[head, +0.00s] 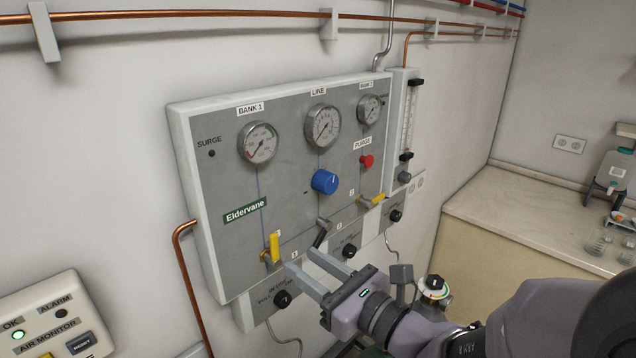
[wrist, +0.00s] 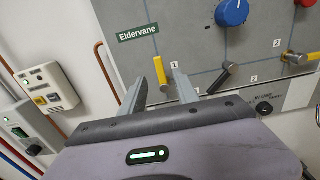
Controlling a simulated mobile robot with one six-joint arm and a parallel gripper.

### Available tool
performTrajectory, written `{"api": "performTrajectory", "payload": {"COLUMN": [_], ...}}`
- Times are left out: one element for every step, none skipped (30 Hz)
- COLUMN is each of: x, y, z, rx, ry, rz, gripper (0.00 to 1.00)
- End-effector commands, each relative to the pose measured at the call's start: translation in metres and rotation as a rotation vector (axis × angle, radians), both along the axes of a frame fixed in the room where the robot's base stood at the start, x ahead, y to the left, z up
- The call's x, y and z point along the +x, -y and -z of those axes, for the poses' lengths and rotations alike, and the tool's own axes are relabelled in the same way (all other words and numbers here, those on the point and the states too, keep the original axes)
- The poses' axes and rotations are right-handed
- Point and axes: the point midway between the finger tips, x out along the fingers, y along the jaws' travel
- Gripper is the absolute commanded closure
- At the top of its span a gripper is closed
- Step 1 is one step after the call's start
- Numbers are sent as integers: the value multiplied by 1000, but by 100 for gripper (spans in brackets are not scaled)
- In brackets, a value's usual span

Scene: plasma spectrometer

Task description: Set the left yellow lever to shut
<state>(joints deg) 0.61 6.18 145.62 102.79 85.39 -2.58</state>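The left yellow lever (head: 274,248) is on the lower left of the grey panel, under the BANK 1 gauge. Its handle stands about upright, along the blue line drawn on the panel. My gripper (head: 302,259) is just right of it in the head view, fingers pointing at the panel, open and empty. In the wrist view the lever (wrist: 161,72) shows beyond and between the two spread fingertips (wrist: 161,76). Whether a finger touches the lever cannot be told.
A black lever (head: 322,232) is close on the right, with a second yellow lever (head: 378,199) farther right. A blue knob (head: 325,181) and red PURGE button (head: 367,161) are above. Black knobs (head: 283,299) sit below. A copper pipe (head: 187,285) runs down the panel's left side.

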Motion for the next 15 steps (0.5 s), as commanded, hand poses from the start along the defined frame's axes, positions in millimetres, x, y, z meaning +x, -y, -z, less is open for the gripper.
{"api": "performTrajectory", "payload": {"x": [7, 11, 17, 22, 27, 32, 36, 39, 43, 45, 47, 49, 50, 50, 51], "y": [-10, -14, -22, -27, -33, -39, -42, -46, -50, -52, -54, -56, -57, -57, -58], "z": [-11, -10, -5, -2, 0, 1, 1, 1, 1, 1, 1, 1, 1, 1, 1], "rx": [0, 0, -3, -3, -4, -3, -3, -3, -3, -3, -2, -3, -3, -3, -3], "ry": [-8, -8, -3, 2, 3, 3, 2, 2, 2, 2, 2, 2, 2, 2, 2], "rz": [-6, -4, -3, -4, -3, -3, -3, -2, -2, -1, -1, -1, 0, 0, 0], "gripper": [63, 63, 63, 63, 63, 63, 63, 63, 63, 63, 63, 63, 63, 63, 63]}}
